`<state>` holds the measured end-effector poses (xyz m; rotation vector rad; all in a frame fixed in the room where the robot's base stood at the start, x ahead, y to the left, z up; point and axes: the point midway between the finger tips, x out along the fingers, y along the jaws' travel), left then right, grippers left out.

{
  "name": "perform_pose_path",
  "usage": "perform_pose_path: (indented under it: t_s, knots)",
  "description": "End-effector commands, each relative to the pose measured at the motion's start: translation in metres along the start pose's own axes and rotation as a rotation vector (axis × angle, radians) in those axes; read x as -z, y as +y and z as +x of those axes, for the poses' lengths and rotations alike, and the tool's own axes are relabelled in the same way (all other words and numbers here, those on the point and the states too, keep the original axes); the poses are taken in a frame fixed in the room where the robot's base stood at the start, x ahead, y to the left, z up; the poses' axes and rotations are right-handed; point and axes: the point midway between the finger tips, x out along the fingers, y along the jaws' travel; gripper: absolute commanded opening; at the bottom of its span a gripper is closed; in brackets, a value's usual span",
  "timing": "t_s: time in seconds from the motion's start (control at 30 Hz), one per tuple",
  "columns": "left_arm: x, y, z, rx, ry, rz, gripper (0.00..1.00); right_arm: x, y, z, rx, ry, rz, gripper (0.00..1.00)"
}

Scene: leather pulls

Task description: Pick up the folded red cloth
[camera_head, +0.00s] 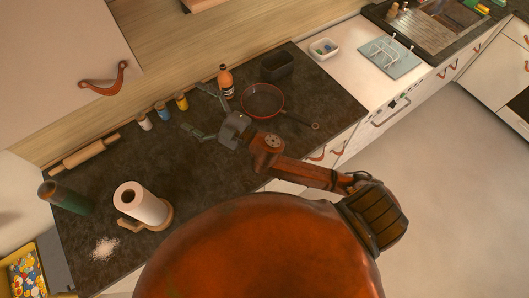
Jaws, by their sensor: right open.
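I cannot make out a folded red cloth in this view. My right gripper (192,108) is over the dark countertop (110,195), its two fingers spread wide and pointing left toward the wall side. Nothing shows between the fingers. A small yellow-labelled jar (181,102) and a blue jar (162,110) stand near the fingertips. My left gripper is not in view. My own orange body hides part of the counter's front.
A frying pan (262,100), an orange bottle (225,80) and a black container (277,66) stand right of the gripper. A paper towel roll (142,204), a green bottle (66,197) and a rolling pin (85,154) are at left. The counter's middle is clear.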

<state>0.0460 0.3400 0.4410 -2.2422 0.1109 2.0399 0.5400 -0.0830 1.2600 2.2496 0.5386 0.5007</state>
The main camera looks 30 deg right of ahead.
Motion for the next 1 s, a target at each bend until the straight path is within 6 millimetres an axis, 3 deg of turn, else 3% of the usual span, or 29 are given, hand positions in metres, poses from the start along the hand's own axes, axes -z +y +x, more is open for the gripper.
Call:
perform_pose_path:
  t_s: [0.03, 0.1, 0.17, 0.2, 0.27, 0.3, 0.37, 0.47, 0.5, 0.6, 0.7, 0.8, 1.0]
  knots:
    - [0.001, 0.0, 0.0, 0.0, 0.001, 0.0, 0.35, 0.042, -0.022, 0.01, 0.087, 0.158, -0.112, 0.93]
    - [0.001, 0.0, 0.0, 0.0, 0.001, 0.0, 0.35, 0.085, -0.065, 0.007, 0.232, 0.353, -0.255, 0.93]
    - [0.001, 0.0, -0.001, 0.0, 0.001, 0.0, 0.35, 0.103, -0.107, -0.008, 0.383, 0.495, -0.38, 0.93]
    - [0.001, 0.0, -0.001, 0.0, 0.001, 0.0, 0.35, 0.104, -0.135, -0.022, 0.496, 0.572, -0.465, 0.93]
    - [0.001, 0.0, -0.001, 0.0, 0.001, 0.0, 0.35, 0.087, -0.172, -0.049, 0.682, 0.659, -0.595, 0.93]
    - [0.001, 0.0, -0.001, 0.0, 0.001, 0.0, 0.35, 0.066, -0.191, -0.068, 0.815, 0.696, -0.68, 0.93]
    - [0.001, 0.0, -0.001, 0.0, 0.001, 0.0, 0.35, 0.021, -0.207, -0.098, 1.023, 0.713, -0.805, 0.93]
    - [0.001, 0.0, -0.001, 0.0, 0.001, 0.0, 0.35, -0.069, -0.199, -0.144, 1.356, 0.651, -0.985, 0.93]
    - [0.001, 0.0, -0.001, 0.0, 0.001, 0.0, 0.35, -0.102, -0.185, -0.159, 1.47, 0.603, -1.039, 0.93]
    - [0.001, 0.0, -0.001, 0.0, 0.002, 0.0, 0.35, -0.165, -0.146, -0.188, 1.687, 0.474, -1.132, 0.93]
    - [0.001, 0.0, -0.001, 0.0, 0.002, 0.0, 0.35, -0.201, -0.112, -0.206, 1.821, 0.366, -1.18, 0.93]
    - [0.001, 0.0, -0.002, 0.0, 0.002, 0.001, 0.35, -0.22, -0.092, -0.217, 1.89, 0.302, -1.201, 0.93]
    - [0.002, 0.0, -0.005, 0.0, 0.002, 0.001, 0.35, -0.236, -0.098, -0.224, 1.916, 0.28, -1.204, 0.93]
